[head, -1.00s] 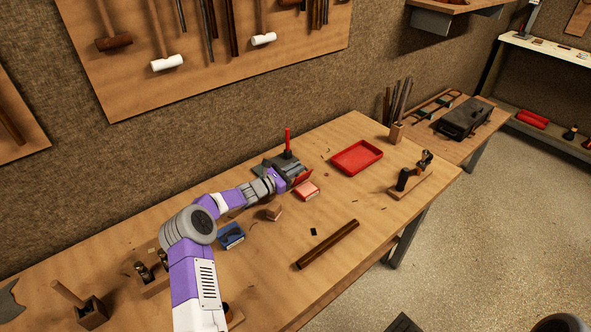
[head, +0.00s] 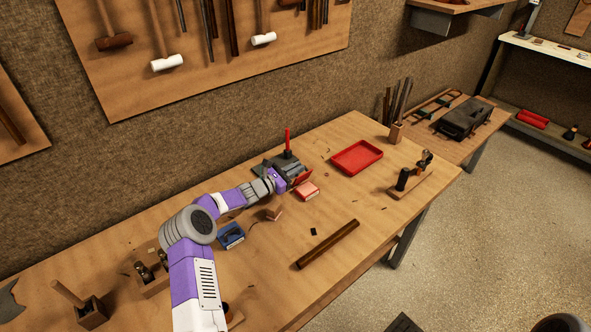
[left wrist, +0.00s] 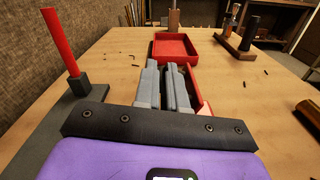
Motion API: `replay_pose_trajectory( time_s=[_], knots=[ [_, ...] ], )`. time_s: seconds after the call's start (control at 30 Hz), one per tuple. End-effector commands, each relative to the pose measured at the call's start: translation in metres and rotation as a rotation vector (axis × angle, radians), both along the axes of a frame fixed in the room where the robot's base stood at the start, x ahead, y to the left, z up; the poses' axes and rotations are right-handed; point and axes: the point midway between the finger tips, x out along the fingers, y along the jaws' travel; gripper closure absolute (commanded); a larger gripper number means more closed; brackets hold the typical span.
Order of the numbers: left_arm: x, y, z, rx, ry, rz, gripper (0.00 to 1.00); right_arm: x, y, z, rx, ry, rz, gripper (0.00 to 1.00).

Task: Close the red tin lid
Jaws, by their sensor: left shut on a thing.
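The red tin (head: 307,192) stands on the workbench with a pale side showing. Its red lid (head: 302,176) is raised at the tin's far side, tilted up. My left gripper (head: 293,170) reaches in from the left at the lid and is shut on it. In the left wrist view the grey fingers (left wrist: 166,88) are close together, with a red edge of the lid (left wrist: 190,88) along their right side. The fingers hide much of the lid and tin there. My right gripper is not in view.
A red tray (head: 357,157) lies beyond the tin. A dark block with an upright red handle (head: 288,143) stands just behind the gripper. A blue tin (head: 231,235) and a small wooden block (head: 274,213) are nearer.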

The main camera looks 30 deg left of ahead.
Motion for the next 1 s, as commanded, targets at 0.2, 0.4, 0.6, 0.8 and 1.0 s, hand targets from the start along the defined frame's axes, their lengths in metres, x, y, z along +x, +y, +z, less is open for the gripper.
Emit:
replay_pose_trajectory(
  time_s=[0.2, 0.4, 0.6, 0.8, 1.0],
  knots=[
    [-0.004, -0.009, -0.002, 0.143, -0.06, 0.0, 1.0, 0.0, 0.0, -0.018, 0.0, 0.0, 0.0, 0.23],
    [-0.008, -0.019, -0.002, 0.289, -0.12, 0.0, 1.0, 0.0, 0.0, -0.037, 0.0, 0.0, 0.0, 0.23],
    [-0.009, -0.022, -0.001, 0.335, -0.136, -0.001, 1.0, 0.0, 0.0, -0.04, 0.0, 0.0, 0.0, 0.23],
    [-0.009, -0.022, 0.0, 0.334, -0.136, -0.001, 1.0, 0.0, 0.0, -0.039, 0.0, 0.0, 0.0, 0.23],
    [-0.009, -0.022, 0.0, 0.333, -0.136, -0.001, 0.79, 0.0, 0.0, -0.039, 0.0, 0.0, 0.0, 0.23]
  ],
)
